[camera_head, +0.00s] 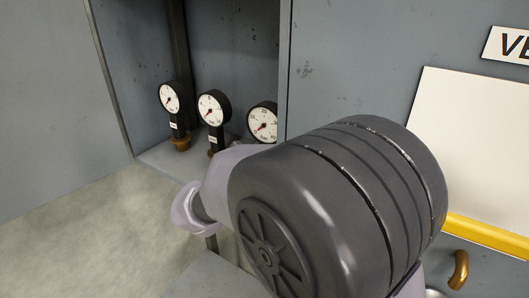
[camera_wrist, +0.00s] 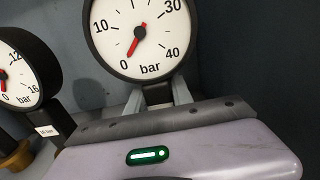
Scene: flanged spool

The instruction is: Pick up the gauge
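Three round gauges with white dials, red needles and black rims stand in a grey cabinet recess. The 40 bar gauge (camera_head: 262,120) is rightmost in the head view, its lower part hidden by my arm. In the wrist view this gauge (camera_wrist: 139,32) fills the top middle, upright, its dark stem below the dial. My gripper (camera_wrist: 157,96) has its pale fingers on either side of that stem, just under the dial. Whether they touch it is unclear, as the gripper body hides the lower part. In the head view my arm hides the gripper.
The middle gauge (camera_head: 213,107) and left gauge (camera_head: 170,98) stand close by; the 16 bar gauge (camera_wrist: 18,72) is just left of my gripper. The cabinet's divider wall (camera_head: 284,70) is close on the right. Open floor (camera_head: 95,235) lies to the left.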

